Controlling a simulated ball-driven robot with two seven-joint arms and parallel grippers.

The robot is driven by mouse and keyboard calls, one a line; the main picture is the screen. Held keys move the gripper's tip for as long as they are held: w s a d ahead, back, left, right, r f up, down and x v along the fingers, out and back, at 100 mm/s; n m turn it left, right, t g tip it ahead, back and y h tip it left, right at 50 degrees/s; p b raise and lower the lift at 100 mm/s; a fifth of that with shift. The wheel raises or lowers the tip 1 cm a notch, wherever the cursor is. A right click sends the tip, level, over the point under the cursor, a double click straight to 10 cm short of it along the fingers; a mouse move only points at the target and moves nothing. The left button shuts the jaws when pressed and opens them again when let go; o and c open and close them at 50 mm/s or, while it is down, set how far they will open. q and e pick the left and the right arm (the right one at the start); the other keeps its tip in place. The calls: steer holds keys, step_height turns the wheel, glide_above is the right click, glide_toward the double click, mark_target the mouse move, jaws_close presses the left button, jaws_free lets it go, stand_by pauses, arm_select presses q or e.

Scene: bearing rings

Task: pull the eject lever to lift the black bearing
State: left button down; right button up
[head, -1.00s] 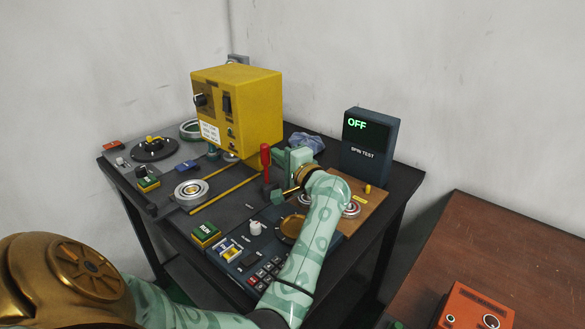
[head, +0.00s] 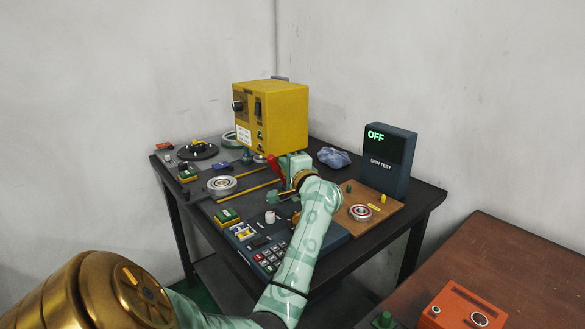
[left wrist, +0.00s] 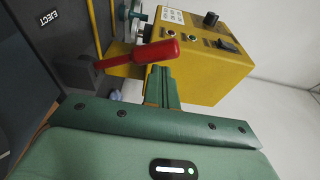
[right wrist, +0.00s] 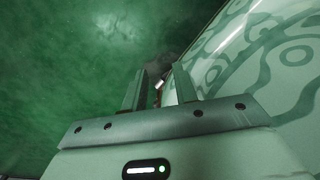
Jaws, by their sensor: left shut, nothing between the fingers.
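The eject lever (head: 277,167) has a red handle and leans over on the dark bench panel in the head view. In the left wrist view the lever (left wrist: 155,52) lies sideways, its red grip crossing just past the fingertips, with its grey base beside a label (left wrist: 49,19) reading EJECT. My left gripper (left wrist: 162,78) is shut and empty, close to the red grip; I cannot tell whether they touch. I cannot pick out the black bearing; the arm and gripper hide part of the panel. My right gripper (right wrist: 157,86) shows only in its wrist view, open and empty.
A yellow box (head: 275,118) stands behind the lever. A spin test display (head: 385,160) reads OFF at the bench's right. An orange box (head: 465,312) is on the brown table.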

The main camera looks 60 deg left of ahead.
arm_select(q)
steer(key=shift+a, duration=0.1)
arm_select(e)
steer(key=shift+s+d, duration=0.1)
